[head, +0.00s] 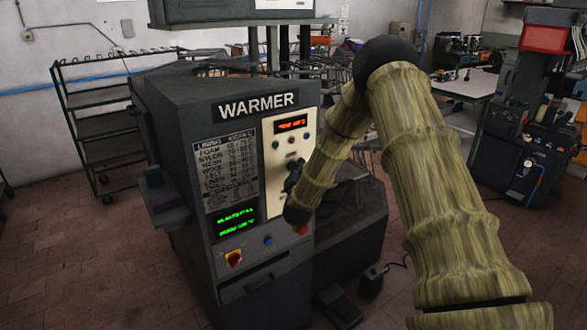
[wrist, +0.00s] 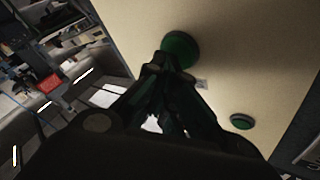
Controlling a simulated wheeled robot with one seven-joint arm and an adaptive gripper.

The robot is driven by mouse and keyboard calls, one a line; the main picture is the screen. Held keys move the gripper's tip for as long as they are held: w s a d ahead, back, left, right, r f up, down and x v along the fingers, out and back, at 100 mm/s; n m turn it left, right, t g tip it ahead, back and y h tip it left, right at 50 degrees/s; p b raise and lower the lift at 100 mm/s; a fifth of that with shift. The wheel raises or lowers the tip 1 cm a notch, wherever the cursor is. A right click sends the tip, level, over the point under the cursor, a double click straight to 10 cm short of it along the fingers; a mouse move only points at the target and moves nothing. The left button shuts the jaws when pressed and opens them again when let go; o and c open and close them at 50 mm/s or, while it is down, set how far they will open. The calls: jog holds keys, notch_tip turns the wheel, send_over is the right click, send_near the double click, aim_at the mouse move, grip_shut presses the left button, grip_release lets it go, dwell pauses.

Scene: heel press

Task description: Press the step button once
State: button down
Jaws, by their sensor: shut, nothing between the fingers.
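The machine marked WARMER (head: 258,104) stands in the middle of the head view, with a cream control panel (head: 276,160) on its front. My gripper (head: 292,172) is right at this panel, below its lit red display, and hides part of it. In the wrist view my gripper (wrist: 170,62) is shut and empty. Its fingertips overlap the lower left edge of a large round green button (wrist: 182,47); I cannot tell if they touch it. A smaller green button (wrist: 241,121) sits lower right on the panel. I cannot read which one is the step button.
A red-and-yellow switch (head: 234,258), a blue button (head: 268,241) and a red button (head: 301,230) are low on the machine's front. A shelf rack (head: 92,127) stands at the left. A foot pedal (head: 338,306) lies on the floor. Open floor lies at the front left.

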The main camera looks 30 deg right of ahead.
jog(key=shift+s, duration=0.15)
jog(key=shift+s+d, duration=0.1)
jog(key=shift+s, duration=0.75)
jog(key=shift+s+d, duration=0.15)
jog(key=shift+s, duration=2.25)
jog(key=s, duration=0.7)
jog(key=shift+d, duration=0.3)
